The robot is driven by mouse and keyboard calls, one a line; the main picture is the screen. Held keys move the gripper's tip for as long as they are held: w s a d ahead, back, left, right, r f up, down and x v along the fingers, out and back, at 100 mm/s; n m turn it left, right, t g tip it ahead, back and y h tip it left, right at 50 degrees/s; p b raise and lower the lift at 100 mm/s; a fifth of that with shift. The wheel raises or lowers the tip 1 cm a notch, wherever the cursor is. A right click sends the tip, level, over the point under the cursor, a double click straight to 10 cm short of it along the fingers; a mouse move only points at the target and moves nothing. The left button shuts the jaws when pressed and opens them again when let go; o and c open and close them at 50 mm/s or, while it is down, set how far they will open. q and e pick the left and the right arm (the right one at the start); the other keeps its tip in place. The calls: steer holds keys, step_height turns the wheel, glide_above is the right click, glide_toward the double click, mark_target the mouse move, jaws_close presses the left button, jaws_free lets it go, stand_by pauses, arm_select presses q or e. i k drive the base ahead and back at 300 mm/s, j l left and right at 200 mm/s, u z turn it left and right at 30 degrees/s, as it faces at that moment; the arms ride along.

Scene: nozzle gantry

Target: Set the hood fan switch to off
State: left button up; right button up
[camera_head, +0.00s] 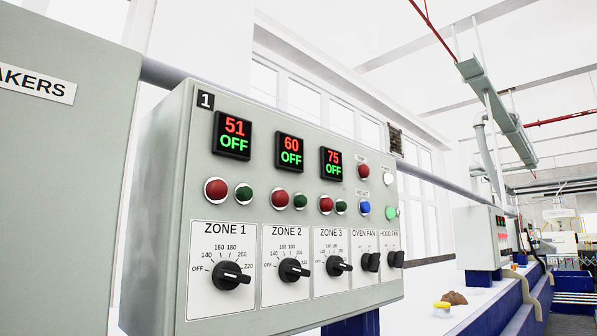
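The hood fan switch (396,259) is a small black rotary knob at the lower right of a grey control panel (160,200) marked 1. A white label plate reading HOOD FAN (389,234) sits above it. The knob is seen at a steep angle, and I cannot tell which setting it points to. Beside it on the left is a similar black knob, the oven fan switch (370,262). Neither of my grippers is in view, and nothing touches the panel.
Three zone dials, ZONE 1 (230,275), ZONE 2 (293,270) and ZONE 3 (338,266), line the panel's lower left. Buttons and displays sit above. A grey cabinet (60,180) stands at left. A yellow-topped object (441,310) and brown lump (454,298) lie right of the panel.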

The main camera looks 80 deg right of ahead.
mark_target(394, 259)
steer(key=l+z, duration=0.1)
steer(key=z, duration=2.55)
